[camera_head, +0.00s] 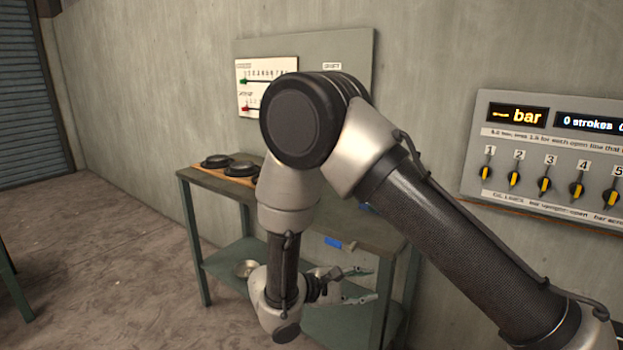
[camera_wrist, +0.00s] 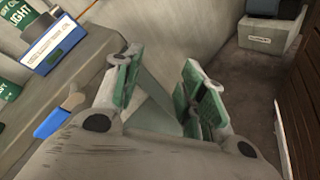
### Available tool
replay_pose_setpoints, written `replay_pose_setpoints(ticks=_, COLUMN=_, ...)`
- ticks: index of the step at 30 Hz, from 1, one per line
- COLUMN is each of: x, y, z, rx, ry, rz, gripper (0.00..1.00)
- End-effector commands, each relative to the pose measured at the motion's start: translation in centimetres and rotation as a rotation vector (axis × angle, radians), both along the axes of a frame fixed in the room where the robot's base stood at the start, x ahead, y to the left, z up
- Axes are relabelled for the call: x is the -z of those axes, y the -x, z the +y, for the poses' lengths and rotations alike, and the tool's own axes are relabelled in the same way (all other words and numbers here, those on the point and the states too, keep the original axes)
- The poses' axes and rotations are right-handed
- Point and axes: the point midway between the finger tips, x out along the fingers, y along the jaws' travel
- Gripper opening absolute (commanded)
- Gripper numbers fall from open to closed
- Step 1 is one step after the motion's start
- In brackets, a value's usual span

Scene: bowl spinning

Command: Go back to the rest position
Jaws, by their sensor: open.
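My gripper (camera_head: 372,284) hangs low in front of the green workbench (camera_head: 345,228), below its top. Its two fingers point right and stand apart, with nothing between them. In the wrist view my gripper (camera_wrist: 160,72) also shows spread fingers with green pads and an empty gap. My arm is bent, with its elbow high in the middle of the head view, and covers part of the bench and the wall board.
Two black round pieces (camera_head: 228,166) sit on a wooden board on the bench. A blue object (camera_head: 333,243) is at the bench's front edge. A panel with numbered switches (camera_head: 545,165) hangs at right. In the wrist view, a grey box (camera_wrist: 268,35) stands by the wall.

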Motion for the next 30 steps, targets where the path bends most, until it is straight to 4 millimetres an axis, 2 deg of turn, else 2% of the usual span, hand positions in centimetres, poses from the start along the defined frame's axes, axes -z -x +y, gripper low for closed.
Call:
replay_pose_setpoints(ticks=1, x=-1.3, y=0.6, z=-1.4, rx=0.056, ry=-0.033, rz=0.043, gripper=0.41)
replay_pose_setpoints(ticks=5, x=-4.2, y=2.8, z=-5.0, rx=0.207, ry=-0.155, rz=0.163, gripper=0.41)
replay_pose_setpoints(ticks=9, x=-7.9, y=5.8, z=-8.9, rx=0.368, ry=-0.372, rz=0.258, gripper=0.41)
replay_pose_setpoints(ticks=14, x=-11.9, y=9.3, z=-12.4, rx=0.513, ry=-0.674, rz=0.274, gripper=0.41)
replay_pose_setpoints(ticks=20, x=-16.4, y=13.0, z=-15.5, rx=0.633, ry=-1.046, rz=0.150, gripper=0.41)
replay_pose_setpoints(ticks=24, x=-19.5, y=15.4, z=-17.7, rx=0.709, ry=-1.268, rz=-0.031, gripper=0.41)
replay_pose_setpoints(ticks=30, x=-23.7, y=18.2, z=-21.4, rx=0.751, ry=-1.449, rz=-0.315, gripper=0.41)
